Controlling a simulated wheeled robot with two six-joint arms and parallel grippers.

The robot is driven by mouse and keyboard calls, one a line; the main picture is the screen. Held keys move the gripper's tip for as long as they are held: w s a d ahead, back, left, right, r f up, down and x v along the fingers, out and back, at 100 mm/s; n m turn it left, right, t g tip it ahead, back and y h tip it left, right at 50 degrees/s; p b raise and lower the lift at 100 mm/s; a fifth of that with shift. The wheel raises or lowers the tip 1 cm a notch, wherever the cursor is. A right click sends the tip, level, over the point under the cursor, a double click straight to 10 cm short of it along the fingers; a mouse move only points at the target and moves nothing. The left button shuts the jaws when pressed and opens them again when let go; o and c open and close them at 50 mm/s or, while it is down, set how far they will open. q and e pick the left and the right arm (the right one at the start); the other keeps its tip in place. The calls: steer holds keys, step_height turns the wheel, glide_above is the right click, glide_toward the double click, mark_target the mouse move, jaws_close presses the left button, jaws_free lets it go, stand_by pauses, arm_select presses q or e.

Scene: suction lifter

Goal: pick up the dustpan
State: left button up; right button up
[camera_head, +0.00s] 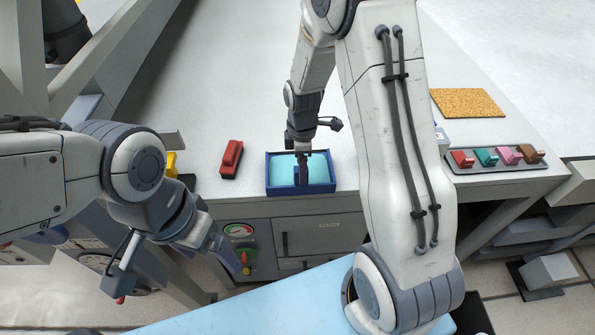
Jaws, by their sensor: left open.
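A dark blue, shallow open-topped piece with a pale blue inside (319,174) sits at the front edge of the grey worktop. It is the only thing here that could be the dustpan, but I cannot tell for sure. My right gripper (303,172) points down at its middle, and hides part of it. Whether its fingers hold anything is too small to tell. My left gripper (236,262) is open and low at the left, in front of the cabinet. It is apart from the blue piece and looks empty.
A red block-like thing (231,159) lies left of the blue piece. At the right are a cork mat (467,103) and a grey rack (481,168) with several coloured pieces. Drawers (318,234) are below the worktop (230,70), whose back middle is clear.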

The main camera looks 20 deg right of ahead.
steer(key=shift+f, duration=0.8)
jaws_close()
stand_by(0.8)
